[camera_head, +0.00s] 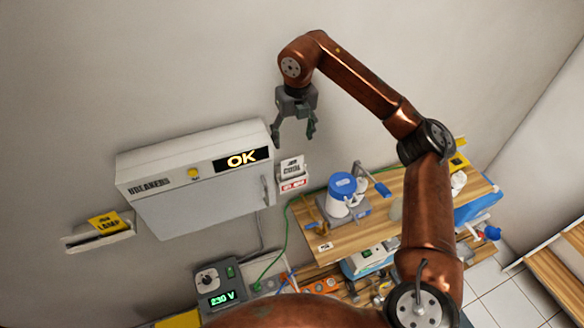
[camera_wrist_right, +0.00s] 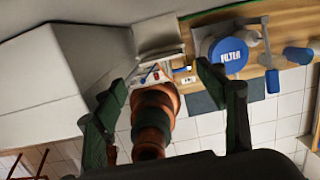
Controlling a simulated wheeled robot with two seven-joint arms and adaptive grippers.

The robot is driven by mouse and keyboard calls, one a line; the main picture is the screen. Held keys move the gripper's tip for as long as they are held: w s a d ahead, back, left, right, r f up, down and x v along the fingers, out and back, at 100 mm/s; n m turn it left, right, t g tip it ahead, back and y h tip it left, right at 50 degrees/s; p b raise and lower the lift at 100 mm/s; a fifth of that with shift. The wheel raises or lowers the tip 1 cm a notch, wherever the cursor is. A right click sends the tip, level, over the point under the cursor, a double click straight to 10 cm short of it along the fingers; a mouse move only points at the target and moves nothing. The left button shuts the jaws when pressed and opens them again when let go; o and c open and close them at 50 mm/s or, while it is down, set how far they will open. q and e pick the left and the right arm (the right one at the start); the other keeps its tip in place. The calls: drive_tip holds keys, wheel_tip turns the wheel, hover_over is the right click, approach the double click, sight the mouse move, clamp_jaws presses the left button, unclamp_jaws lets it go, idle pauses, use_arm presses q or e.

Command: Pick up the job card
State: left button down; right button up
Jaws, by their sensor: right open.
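A white card (camera_head: 291,168) with dark print stands in a small wall holder (camera_head: 294,185) with a red label, just right of the breaker box. A yellow card marked JOB LAMP (camera_head: 108,223) lies in a white wall tray (camera_head: 98,238) at the left. My right gripper (camera_head: 294,140) is open and empty, pointing down above the white card and apart from it. Its two spread fingers also show in the right wrist view (camera_wrist_right: 162,76); I cannot make out either card clearly there. My left gripper is not in view.
The white breaker box (camera_head: 190,205) with a lit OK sign juts from the wall beside the holder. A wooden bench (camera_head: 345,246) carries a blue-lidded filter jar (camera_head: 342,187). A green cable (camera_head: 285,235) hangs below the holder. The wall above is clear.

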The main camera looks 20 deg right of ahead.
hover_over(292, 160)
wheel_tip(292, 160, down, 5)
wheel_tip(292, 160, down, 6)
drive_tip(key=shift+w+p, duration=0.1)
drive_tip(key=shift+p, duration=1.15)
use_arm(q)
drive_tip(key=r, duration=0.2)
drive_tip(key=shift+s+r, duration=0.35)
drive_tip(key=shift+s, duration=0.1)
use_arm(e)
drive_tip(key=shift+c, duration=0.6)
drive_tip(key=shift+c, duration=0.8)
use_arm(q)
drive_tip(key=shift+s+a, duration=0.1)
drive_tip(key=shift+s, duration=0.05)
use_arm(e)
drive_tip(key=c, duration=0.6)
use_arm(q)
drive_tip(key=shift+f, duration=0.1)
